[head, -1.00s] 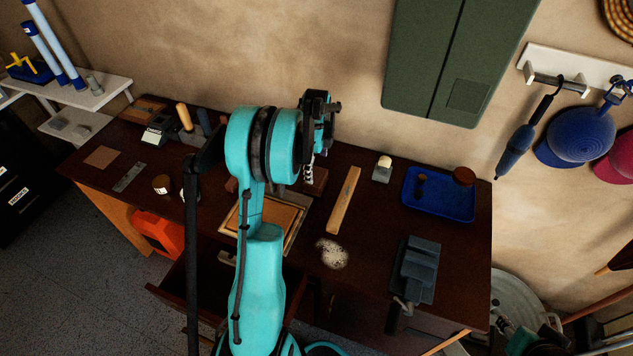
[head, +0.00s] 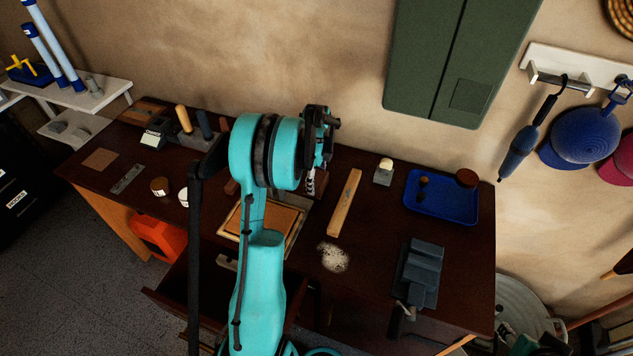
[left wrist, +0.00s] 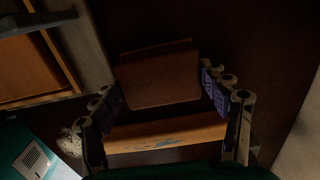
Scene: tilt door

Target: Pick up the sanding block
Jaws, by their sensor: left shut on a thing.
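The sanding block looks like a brown, flat-faced block (left wrist: 158,78) between the fingers of my left gripper (left wrist: 162,92) in the left wrist view. The fingers are shut on its two sides. In the head view my left gripper (head: 311,182) is mostly hidden behind my turquoise arm, over the workbench, and little of the block shows beside it. I cannot tell how high the block is above the bench top. My right gripper is not in view.
A wooden strip (head: 345,203) lies close right of my gripper. A wooden frame (head: 240,236) lies left of it. Jars (head: 160,186) stand left.

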